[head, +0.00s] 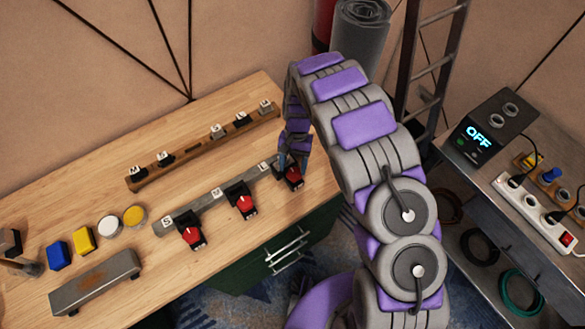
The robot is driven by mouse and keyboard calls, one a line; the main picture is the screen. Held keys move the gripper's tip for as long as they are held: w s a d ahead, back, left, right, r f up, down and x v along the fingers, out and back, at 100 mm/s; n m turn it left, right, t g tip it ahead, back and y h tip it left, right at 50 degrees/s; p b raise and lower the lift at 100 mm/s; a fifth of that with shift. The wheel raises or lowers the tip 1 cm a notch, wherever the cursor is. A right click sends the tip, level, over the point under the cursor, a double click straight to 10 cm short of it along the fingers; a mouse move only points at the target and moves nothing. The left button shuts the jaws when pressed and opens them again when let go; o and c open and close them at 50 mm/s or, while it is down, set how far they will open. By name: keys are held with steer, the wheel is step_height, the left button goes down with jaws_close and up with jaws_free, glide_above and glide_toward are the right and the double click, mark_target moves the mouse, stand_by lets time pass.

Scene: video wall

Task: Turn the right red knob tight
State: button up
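Three red knobs on dark bases stand in a row along a grey metal strip (215,197) on the wooden workbench. The right red knob (294,179) is at the strip's right end, and the middle red knob (245,205) and left red knob (192,236) are clear of my arm. My gripper (292,166) points down at the right red knob, its fingers at the knob's upper part. The fingers partly hide the knob. I cannot tell whether they touch or grip it.
A wooden rail (200,147) with small switches lies behind the strip. Blue, yellow and white buttons (108,225) and a grey block (95,283) are at the left. A metal side table at the right holds an "OFF" box (485,135) and a power strip (533,213). A ladder (430,70) stands behind.

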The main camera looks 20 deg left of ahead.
steer(key=shift+s+d+f, duration=0.5)
steer(key=shift+d+f, duration=0.1)
steer(key=shift+f, duration=0.05)
steer(key=shift+s+a+f, duration=0.1)
steer(key=shift+a+f, duration=0.05)
steer(key=shift+a, duration=0.05)
steer(key=c, duration=0.4)
steer(key=shift+a+f, duration=0.1)
steer(key=shift+c, duration=0.9)
steer(key=shift+w, duration=0.25)
steer(key=shift+c, duration=0.7)
